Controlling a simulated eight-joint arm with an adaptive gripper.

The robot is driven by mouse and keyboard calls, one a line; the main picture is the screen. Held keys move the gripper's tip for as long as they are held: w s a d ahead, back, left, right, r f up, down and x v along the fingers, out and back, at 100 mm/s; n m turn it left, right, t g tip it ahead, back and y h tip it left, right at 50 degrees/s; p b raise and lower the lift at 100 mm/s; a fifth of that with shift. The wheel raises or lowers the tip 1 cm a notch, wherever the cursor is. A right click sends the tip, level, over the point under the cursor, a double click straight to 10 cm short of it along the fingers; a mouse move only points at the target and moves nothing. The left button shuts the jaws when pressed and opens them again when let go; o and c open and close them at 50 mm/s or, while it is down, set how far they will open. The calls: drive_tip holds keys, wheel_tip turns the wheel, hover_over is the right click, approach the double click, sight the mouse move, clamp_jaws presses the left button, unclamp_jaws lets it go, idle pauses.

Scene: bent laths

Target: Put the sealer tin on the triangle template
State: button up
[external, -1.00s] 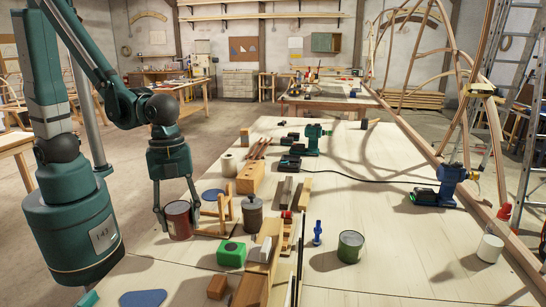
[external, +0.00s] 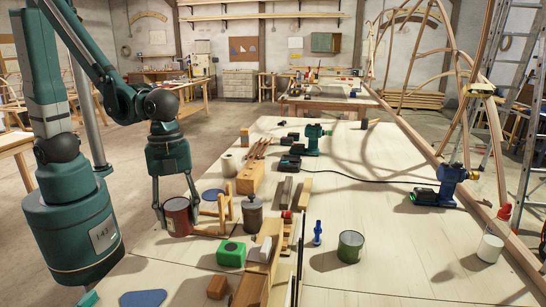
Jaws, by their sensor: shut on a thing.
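My gripper (external: 177,219) points down at the left side of the workbench, its fingers shut around a dark red tin (external: 178,214) with a metal rim. I take this to be the sealer tin; its label cannot be read. The tin is upright and seems just off the bench top. A flat blue template (external: 143,298) lies at the bottom edge of the view, partly cut off. Another flat blue template (external: 211,194) lies behind and right of the tin, partly hidden by a wooden frame. I cannot tell surely which one is the triangle.
The wooden frame (external: 222,211) stands close to the tin's right. A grey lidded pot (external: 252,214), a green box (external: 231,254) and wooden blocks (external: 217,287) stand nearby. A dark green tin (external: 350,246) stands further right. The bench between the held tin and the front blue template is clear.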

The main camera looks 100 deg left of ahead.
drive_tip(key=s+d+m+p, duration=0.1)
drive_tip(key=d+m, duration=0.3)
drive_tip(key=d, duration=0.5)
drive_tip(key=s+d+m+g+p, duration=0.1)
drive_tip(key=d+m, duration=0.3)
drive_tip(key=d, duration=0.5)
drive_tip(key=shift+s+d+r+p, duration=0.25)
drive_tip(key=shift+s+r+p, duration=0.15)
drive_tip(key=shift+s, duration=0.5)
hover_over(136, 306)
drive_tip(key=shift+a+f, duration=0.15)
drive_tip(key=shift+f, duration=1.3)
drive_tip(key=shift+a+f, duration=0.15)
drive_tip(key=shift+f, duration=1.3)
drive_tip(key=shift+f, duration=0.1)
drive_tip(key=shift+f+b, duration=0.3)
drive_tip(key=shift+f, duration=1.7)
drive_tip(key=shift+f, duration=0.15)
drive_tip(key=o, duration=1)
drive_tip(key=shift+o, duration=0.2)
